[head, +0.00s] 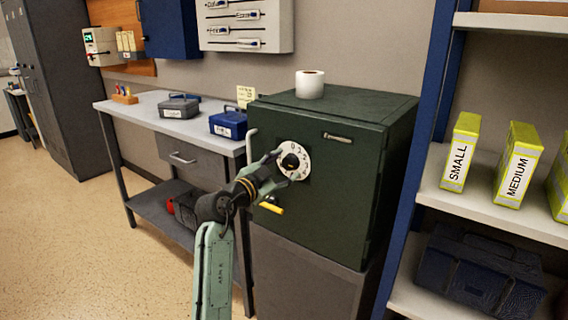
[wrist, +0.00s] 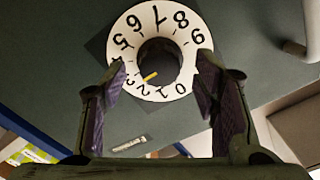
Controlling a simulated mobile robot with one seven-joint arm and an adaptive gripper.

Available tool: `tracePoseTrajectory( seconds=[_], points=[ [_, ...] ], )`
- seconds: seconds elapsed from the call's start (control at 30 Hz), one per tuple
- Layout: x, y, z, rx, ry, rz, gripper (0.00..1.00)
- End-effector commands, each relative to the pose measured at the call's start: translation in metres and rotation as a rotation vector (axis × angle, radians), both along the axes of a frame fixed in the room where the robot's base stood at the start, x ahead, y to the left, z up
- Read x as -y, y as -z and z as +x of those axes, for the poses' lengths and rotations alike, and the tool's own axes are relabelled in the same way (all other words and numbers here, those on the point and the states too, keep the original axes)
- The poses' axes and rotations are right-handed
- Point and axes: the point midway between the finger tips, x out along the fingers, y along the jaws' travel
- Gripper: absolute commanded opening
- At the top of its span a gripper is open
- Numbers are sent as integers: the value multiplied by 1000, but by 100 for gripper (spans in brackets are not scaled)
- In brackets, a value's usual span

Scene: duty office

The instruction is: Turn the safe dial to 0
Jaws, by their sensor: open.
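The dark green safe (head: 335,205) has a white dial ring (head: 303,168) with black numbers on its front. In the wrist view the ring (wrist: 186,50) appears upside down. The dark round knob (wrist: 160,58) sits at its centre. A yellow mark on the knob points at about the 2, and the 0 is a little to the right in that view. My gripper (wrist: 161,78) is open, with one finger on each side of the dial. It also shows right in front of the dial in the head view (head: 284,166). I cannot tell whether the fingers touch the knob.
A grey handle (wrist: 298,48) stands out from the safe beside the dial. A white roll (head: 310,84) sits on top of the safe. A workbench (head: 150,108) with boxes is at left, and shelves (head: 490,208) are at right. The floor (head: 70,240) at left is clear.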

Motion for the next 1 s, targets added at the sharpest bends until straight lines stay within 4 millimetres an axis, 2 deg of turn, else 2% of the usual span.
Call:
tracePoseTrajectory(
  seconds=[0.37,1.0],
  points=[
    [5,1,6,0,0,0,55],
    [4,1,6,0,1,0,13]
  ],
)
